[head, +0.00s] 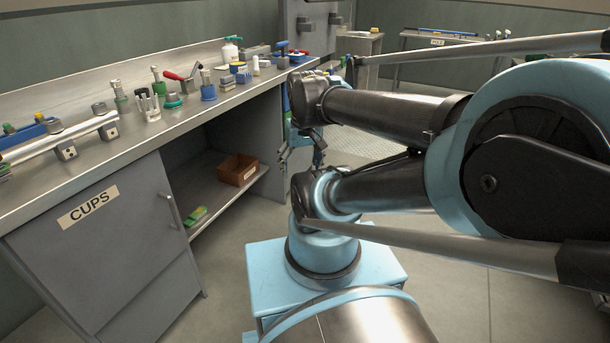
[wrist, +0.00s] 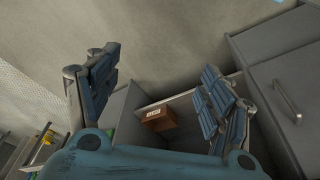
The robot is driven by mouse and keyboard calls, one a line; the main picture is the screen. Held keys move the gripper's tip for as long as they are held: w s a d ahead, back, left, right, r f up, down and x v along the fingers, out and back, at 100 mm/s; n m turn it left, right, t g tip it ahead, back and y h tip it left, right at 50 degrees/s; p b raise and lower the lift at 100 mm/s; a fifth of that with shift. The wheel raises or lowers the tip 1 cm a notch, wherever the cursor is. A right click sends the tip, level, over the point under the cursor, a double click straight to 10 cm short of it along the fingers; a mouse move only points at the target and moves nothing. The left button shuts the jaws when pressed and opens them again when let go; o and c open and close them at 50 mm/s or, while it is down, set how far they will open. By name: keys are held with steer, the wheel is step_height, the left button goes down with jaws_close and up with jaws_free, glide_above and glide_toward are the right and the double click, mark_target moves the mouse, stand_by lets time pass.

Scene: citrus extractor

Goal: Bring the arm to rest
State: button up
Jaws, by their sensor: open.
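My gripper (head: 303,150) hangs in front of the bench's open shelf in the head view, partly hidden behind my own arm. In the wrist view my gripper (wrist: 160,85) has its two blue-padded fingers spread wide apart. Nothing is between the fingers. The arm is folded, with its links filling the right half of the head view. The gripper appears clear of the bench and the shelf.
A steel workbench (head: 140,133) with several tools on top runs along the left. Below it are a cabinet labelled CUPS (head: 100,240) and a shelf with a brown box (head: 238,169) and a green item (head: 196,215). A second table (head: 436,42) stands at the back. Open floor lies between.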

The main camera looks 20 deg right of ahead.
steer(key=shift+s+d+f+m, duration=0.15)
steer(key=shift+s+d+f, duration=0.1)
steer(key=shift+s+f, duration=0.35)
steer(key=shift+s+d+f+m, duration=0.15)
steer(key=shift+s+d+f, duration=0.05)
steer(key=shift+s+f, duration=0.4)
steer(key=shift+w+f, duration=0.15)
steer(key=shift+w, duration=0.35)
